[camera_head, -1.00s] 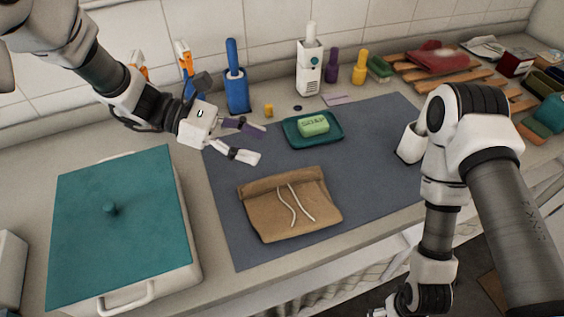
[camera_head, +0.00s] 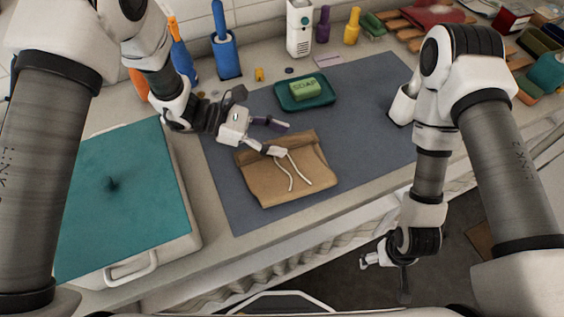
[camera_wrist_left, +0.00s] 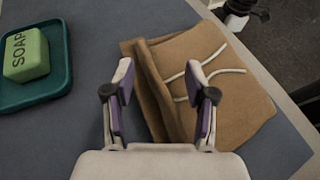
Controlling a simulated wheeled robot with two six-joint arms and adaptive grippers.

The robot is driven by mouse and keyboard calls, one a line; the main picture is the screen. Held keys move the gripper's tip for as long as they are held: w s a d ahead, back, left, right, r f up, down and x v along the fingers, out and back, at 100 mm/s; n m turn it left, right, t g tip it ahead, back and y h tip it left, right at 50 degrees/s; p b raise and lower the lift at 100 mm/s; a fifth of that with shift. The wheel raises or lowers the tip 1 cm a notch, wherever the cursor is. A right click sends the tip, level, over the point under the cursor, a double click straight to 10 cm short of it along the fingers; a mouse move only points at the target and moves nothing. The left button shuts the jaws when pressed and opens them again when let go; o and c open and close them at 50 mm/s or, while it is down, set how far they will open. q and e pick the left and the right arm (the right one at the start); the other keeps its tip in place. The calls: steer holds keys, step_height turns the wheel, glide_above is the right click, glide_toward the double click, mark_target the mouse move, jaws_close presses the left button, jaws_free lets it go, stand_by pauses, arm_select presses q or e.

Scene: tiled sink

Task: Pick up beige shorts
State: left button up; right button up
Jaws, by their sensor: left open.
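The beige shorts (camera_head: 283,175) lie folded on the grey-blue mat (camera_head: 225,205), with two white drawstrings on top. In the left wrist view the shorts (camera_wrist_left: 235,105) fill the middle and right, with a folded waistband edge at their left. My left gripper (camera_head: 281,139) is open and empty at the upper edge of the shorts. In the left wrist view its fingertips (camera_wrist_left: 166,75) are apart, with the waistband fold between and beyond them. I cannot tell whether they touch the cloth. My right gripper (camera_head: 385,258) hangs low in front of the counter, away from the shorts.
A green soap bar (camera_head: 305,88) sits on a teal dish (camera_head: 318,101) behind the shorts. A white bin with a teal lid (camera_head: 120,205) stands at the left. Bottles and a blue brush holder (camera_head: 226,56) line the wall. The mat right of the shorts is clear.

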arm_select(q)
steer(key=shift+w+d+f, duration=0.2)
steer(key=shift+d+f, duration=0.05)
steer(key=shift+s+r, duration=0.1)
jaws_close()
steer(key=shift+a, duration=0.1)
